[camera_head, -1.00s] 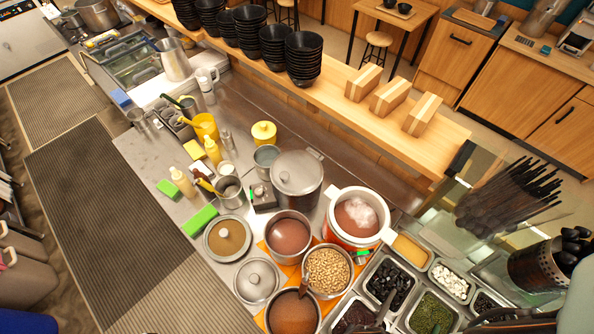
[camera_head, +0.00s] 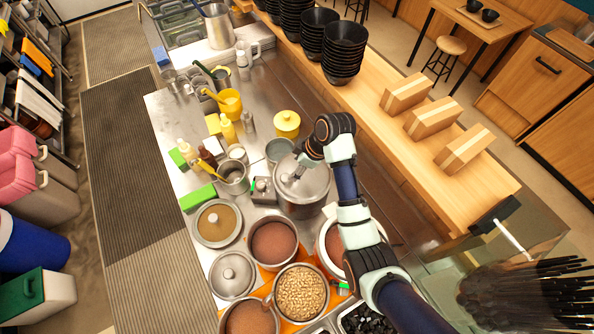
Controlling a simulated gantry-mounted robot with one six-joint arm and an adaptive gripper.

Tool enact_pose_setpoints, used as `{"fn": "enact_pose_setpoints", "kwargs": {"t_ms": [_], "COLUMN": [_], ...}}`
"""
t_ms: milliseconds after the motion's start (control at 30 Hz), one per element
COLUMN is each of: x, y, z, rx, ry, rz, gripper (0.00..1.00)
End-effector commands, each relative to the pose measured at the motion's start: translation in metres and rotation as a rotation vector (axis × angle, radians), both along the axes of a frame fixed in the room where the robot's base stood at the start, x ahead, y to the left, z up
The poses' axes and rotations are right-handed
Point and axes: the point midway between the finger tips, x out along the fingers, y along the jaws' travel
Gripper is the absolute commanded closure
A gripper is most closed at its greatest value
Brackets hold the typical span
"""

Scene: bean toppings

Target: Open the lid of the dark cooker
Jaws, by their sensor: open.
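The cooker (camera_head: 298,209) is a tall, round pot with a dark grey metallic body, standing on the counter at the middle of the head view. Its round grey lid (camera_head: 316,187) lies on top, closed. My gripper (camera_head: 298,168) is open and above the lid, close to its knob. The arm's wrist covers the lid's far right part. The knob is partly hidden, so I cannot tell whether the fingers touch it or surround it.
A pot of reddish-brown filling (camera_head: 273,243) and a pot of beans (camera_head: 300,293) stand in front of the cooker. A wooden ledge (camera_head: 370,102) runs along the right.

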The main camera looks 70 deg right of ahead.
Motion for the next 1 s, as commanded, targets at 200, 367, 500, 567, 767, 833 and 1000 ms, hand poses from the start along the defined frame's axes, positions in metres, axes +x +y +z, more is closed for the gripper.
{"fn": "enact_pose_setpoints", "kwargs": {"t_ms": [200,367,500,567,767,833,1000], "x": [0.009,0.021,0.029,0.03,0.031,0.031,0.031], "y": [0.002,0.002,0.001,0.002,0.001,0.001,0.001], "z": [-0.021,-0.05,-0.066,-0.07,-0.072,-0.072,-0.071], "rx": [0.001,0.0,-0.002,-0.002,-0.004,-0.003,-0.003], "ry": [0.002,0.002,0.0,0.0,0.0,0.0,0.0], "rz": [-0.001,-0.001,-0.001,-0.001,-0.002,-0.002,-0.002], "gripper": [0.37,0.37,0.37,0.37,0.37,0.38,0.67]}}
